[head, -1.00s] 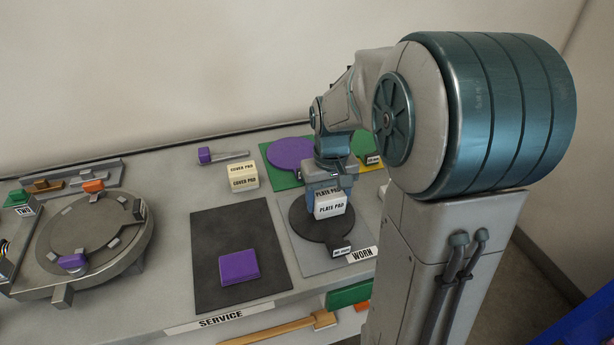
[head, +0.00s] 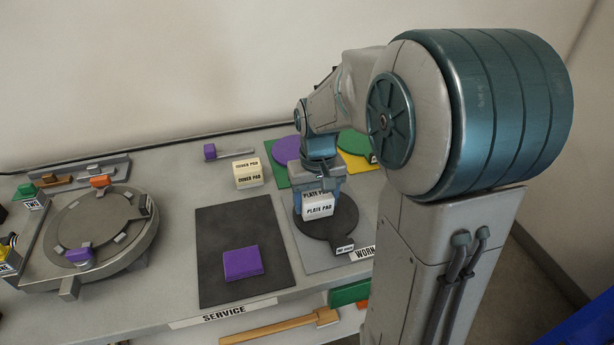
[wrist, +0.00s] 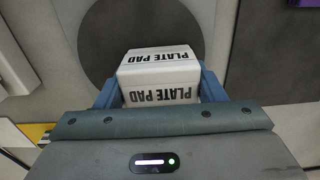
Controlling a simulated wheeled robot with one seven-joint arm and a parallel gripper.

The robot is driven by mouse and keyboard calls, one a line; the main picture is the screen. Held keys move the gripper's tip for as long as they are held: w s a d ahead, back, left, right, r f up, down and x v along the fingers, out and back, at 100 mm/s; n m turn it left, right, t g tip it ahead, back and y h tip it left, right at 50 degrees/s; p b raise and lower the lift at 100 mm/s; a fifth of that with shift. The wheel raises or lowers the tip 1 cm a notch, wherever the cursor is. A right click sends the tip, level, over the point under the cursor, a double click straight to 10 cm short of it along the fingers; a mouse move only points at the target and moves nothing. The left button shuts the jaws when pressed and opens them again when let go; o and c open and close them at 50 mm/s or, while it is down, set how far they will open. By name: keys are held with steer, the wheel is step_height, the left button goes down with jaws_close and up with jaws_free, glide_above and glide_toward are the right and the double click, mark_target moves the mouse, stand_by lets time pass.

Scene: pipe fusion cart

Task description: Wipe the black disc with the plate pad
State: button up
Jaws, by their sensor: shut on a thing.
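The black disc (head: 342,222) lies flat on a grey mat marked WORN, its small tagged handle (head: 345,248) toward the front edge. My gripper (head: 317,192) points down over the disc and is shut on the white plate pad (head: 318,208). The pad stands over the left part of the disc and hides some of it. In the wrist view the pad (wrist: 160,78) sits between the blue fingers, with the disc (wrist: 130,28) beyond it. I cannot tell whether the pad's underside touches the disc.
A cream cover pad (head: 248,176) stands to the left. A dark service mat (head: 220,230) carries a purple block (head: 243,264). Purple (head: 286,150) and green (head: 352,144) discs lie behind my gripper. A round fixture (head: 105,225) stands at far left. A hammer (head: 280,328) lies below the front edge.

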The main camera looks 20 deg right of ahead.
steer(key=shift+a, duration=0.85)
steer(key=shift+a+r+p, duration=0.2)
steer(key=shift+r+p, duration=0.1)
steer(key=shift+p, duration=0.05)
step_height(320, 180, up, 8)
steer(key=p, duration=0.5)
steer(key=shift+f, duration=0.2)
